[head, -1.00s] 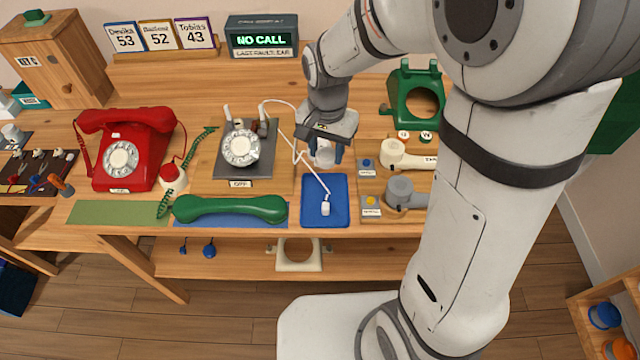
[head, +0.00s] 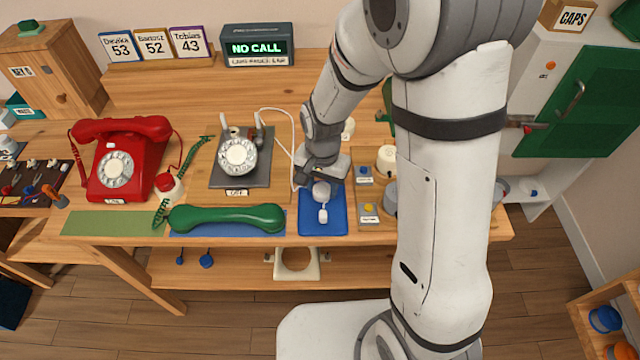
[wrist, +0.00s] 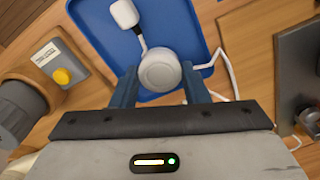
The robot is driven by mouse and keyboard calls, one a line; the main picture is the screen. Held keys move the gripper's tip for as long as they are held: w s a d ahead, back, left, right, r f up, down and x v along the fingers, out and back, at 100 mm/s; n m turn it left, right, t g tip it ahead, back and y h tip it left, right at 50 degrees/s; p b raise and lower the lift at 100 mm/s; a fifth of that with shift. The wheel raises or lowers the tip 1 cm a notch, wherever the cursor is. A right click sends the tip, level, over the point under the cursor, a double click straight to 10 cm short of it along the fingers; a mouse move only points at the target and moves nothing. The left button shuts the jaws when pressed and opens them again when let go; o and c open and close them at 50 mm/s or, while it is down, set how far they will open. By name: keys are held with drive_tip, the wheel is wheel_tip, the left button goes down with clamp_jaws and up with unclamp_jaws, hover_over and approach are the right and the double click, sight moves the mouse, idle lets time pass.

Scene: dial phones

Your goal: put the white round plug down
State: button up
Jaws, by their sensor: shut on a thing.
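The white round plug (wrist: 160,70) is between my gripper's (wrist: 160,82) two blue fingers in the wrist view. My gripper is shut on it. In the head view the round plug (head: 321,189) shows just below my gripper (head: 320,178), over the blue tray (head: 309,226). Whether it touches the tray I cannot tell. A smaller white squarish plug (head: 323,215) lies on the tray in front of it, and it also shows in the wrist view (wrist: 124,13). A white cord (head: 293,128) runs from the dial phone towards the tray.
A dial phone (head: 238,155) on a grey plate stands left of my gripper. A green handset (head: 226,218) lies left of the tray. A panel with blue and yellow buttons (head: 369,208) is close on the right. A red phone (head: 125,158) is farther left.

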sight(323, 189)
drive_tip(key=shift+f, duration=0.15)
drive_tip(key=o, duration=0.9)
wheel_tip(323, 189, up, 13)
drive_tip(key=s+d+r+n+t, duration=0.1)
drive_tip(key=s+d+r, duration=0.1)
drive_tip(key=s+d, duration=0.2)
drive_tip(key=s+d+r+n, duration=0.2)
drive_tip(key=s+d, duration=0.2)
drive_tip(key=s+d+r+n+t, duration=0.1)
drive_tip(key=s+d+r+n, duration=0.1)
drive_tip(key=s+d, duration=0.2)
drive_tip(key=shift+s+t+p, duration=0.15)
drive_tip(key=shift+t+p, duration=0.15)
drive_tip(key=shift+p, duration=0.1)
drive_tip(key=shift+r, duration=0.25)
